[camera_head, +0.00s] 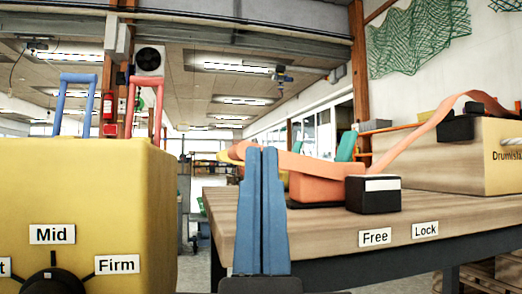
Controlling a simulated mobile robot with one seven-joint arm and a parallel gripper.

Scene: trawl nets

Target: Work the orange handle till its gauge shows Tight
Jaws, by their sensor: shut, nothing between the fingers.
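My gripper (262,152), two blue fingers pressed together and pointing up, stands in the middle of the view with nothing between them. An orange bar (315,164), which looks like the handle, runs behind the fingers, with a yellowish end showing to their left. I cannot tell whether the fingers touch it. Below it an orange body (318,186) sits on the wooden bench (310,224). A black block (373,200) with a blank white strip stands beside it. An orange strap (425,128) rises to the right. No label reading Tight is visible.
Bench labels read Free (375,237) and Lock (425,230). A wooden box (455,160) stands on the bench at right. A yellow case (85,195) at left has blue and red upright handles and a dial (52,279) near Mid and Firm labels. An aisle lies between.

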